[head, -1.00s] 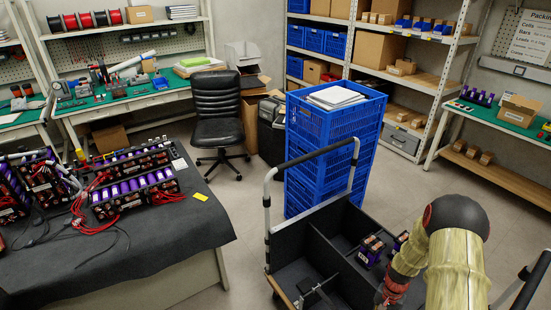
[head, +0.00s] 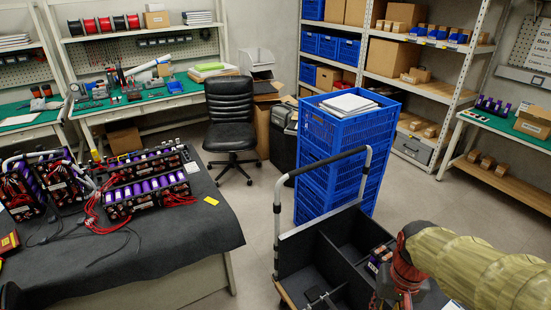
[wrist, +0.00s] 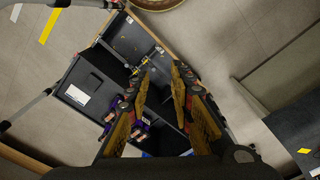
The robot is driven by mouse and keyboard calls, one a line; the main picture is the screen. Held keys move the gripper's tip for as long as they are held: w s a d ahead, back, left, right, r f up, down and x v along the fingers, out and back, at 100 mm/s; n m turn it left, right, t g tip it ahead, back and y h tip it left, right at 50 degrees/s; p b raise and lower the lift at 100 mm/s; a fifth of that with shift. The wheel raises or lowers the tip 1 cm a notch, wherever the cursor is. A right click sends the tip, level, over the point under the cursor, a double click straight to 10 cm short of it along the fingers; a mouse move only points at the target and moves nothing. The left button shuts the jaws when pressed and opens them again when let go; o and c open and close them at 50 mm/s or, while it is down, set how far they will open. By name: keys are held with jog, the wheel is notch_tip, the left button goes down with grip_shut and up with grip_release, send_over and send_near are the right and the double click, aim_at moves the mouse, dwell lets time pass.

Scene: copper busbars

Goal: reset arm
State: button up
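My gripper shows in the wrist view (wrist: 160,80) with its two gold-padded fingers apart and nothing between them. It hangs above the black compartment cart. In the head view my arm reaches in from the lower right, and its fingers are hidden or out of frame. The cart (head: 312,262) has divided compartments. Small purple-and-black battery modules (head: 380,258) stand in one compartment, partly hidden by my arm. They also show left of my fingers in the wrist view (wrist: 139,131).
A dark-covered table (head: 180,255) with battery packs (head: 148,192) and red cables stands at left. Stacked blue crates (head: 345,130) stand behind the cart's metal handle (head: 280,215). A black chair (head: 231,125) and shelves are farther back. Open floor (head: 235,210) lies between table and cart.

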jog(key=s+a+r+n+t, duration=0.1)
jog(key=s+a+r+t, duration=0.1)
jog(key=r, duration=0.4)
jog(key=s+a+r+n+t, duration=0.1)
jog(key=s+a+r+t, duration=0.2)
jog(key=r, duration=0.4)
jog(key=shift+s+a+r, duration=0.2)
jog(key=shift+a, duration=0.7)
